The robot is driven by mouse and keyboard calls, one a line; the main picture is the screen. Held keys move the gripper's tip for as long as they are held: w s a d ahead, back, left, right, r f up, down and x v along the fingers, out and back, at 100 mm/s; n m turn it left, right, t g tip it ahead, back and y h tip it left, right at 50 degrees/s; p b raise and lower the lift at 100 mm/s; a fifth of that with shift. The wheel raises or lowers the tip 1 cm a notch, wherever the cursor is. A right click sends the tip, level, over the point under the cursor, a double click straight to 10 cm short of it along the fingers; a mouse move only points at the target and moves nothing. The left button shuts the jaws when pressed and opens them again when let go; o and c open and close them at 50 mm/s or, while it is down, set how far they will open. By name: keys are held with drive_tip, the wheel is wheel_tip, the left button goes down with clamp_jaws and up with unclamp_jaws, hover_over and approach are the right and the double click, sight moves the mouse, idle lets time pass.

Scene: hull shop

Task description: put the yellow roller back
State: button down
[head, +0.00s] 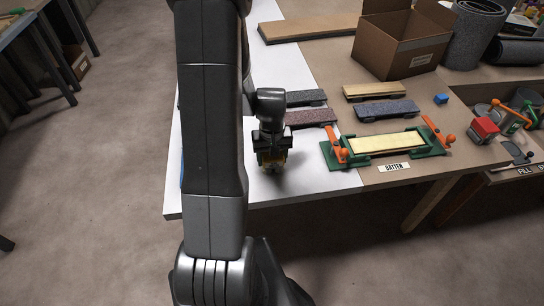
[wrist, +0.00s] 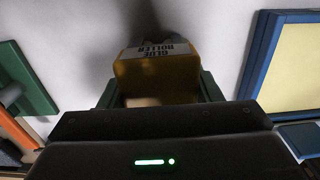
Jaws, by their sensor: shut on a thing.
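My gripper (head: 272,160) is shut on the yellow roller and holds it over the white part of the bench. In the wrist view the yellow roller (wrist: 155,75) sits between the two fingers (wrist: 157,95), with a label reading "GLUE ROLLER" on top. In the head view only a little of the yellow roller (head: 273,158) shows, the gripper covering most of it. I cannot tell whether it touches the bench. Its proper resting place cannot be made out.
A green fixture (head: 328,155) with orange clamps holds a pale batten (head: 385,144), right of the gripper. Several sanding-block-like pieces (head: 312,117) lie behind. A cardboard box (head: 400,45) and grey rolls (head: 470,35) stand at the back. The white bench top (head: 290,190) in front is clear.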

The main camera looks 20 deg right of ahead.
drive_tip(key=shift+c, duration=2.2)
unclamp_jaws()
drive_tip(key=shift+f, duration=0.1)
wheel_tip(320, 180, up, 12)
drive_tip(key=shift+r+p, duration=0.2)
drive_tip(key=shift+p, duration=0.25)
drive_tip(key=o, duration=0.4)
drive_tip(key=shift+o, duration=0.2)
drive_tip(key=shift+s+f, duration=0.1)
